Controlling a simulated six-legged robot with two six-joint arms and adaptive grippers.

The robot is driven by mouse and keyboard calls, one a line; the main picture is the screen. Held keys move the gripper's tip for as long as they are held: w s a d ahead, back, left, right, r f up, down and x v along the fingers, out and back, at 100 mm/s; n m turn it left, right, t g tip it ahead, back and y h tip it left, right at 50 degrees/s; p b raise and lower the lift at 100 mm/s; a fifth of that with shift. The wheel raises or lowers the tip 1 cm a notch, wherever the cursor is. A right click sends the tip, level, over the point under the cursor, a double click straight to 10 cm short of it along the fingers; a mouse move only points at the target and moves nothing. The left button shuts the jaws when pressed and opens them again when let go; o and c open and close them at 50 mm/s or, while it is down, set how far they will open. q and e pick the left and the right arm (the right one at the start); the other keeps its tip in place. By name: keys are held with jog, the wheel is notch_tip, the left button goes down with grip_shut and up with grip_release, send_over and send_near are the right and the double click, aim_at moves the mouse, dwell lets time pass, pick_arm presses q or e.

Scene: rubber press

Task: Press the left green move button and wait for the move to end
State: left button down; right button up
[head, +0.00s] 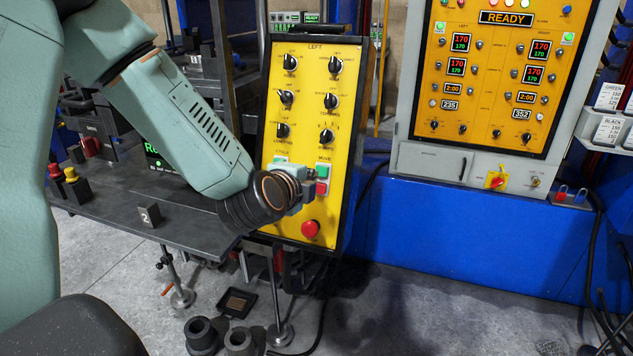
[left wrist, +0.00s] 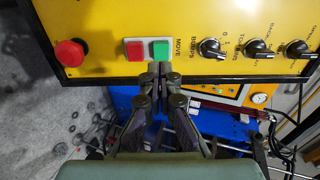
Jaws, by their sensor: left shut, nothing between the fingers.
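The yellow control panel marked LEFT (head: 309,110) stands upright in the middle of the head view. Its green move button (head: 323,171) sits just above a red button (head: 321,188) at the lower right. My left gripper (head: 303,185) is in front of the panel beside these buttons, partly hidden by my own wrist. In the left wrist view the shut, empty fingertips (left wrist: 160,68) lie right at the lower edge of the green button (left wrist: 160,51), with the red button (left wrist: 135,50) to its left. I cannot tell whether they touch it. My right gripper is not in view.
A red mushroom button (head: 310,229) is low on the panel, below the gripper. Black knobs (head: 327,137) fill its upper part. The larger yellow control cabinet (head: 470,80) at right shows READY. A dark metal table (head: 110,215) is at left.

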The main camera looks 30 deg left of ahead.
aim_at(320, 172)
pick_arm(q)
jog(key=x, duration=0.3)
jog(key=shift+w+a+f, duration=0.1)
jog(key=shift+w+a, duration=0.05)
jog(key=shift+w, duration=0.05)
jog(key=shift+w+f, duration=0.2)
jog(key=shift+w, duration=0.45)
jog(key=shift+s+a, duration=0.1)
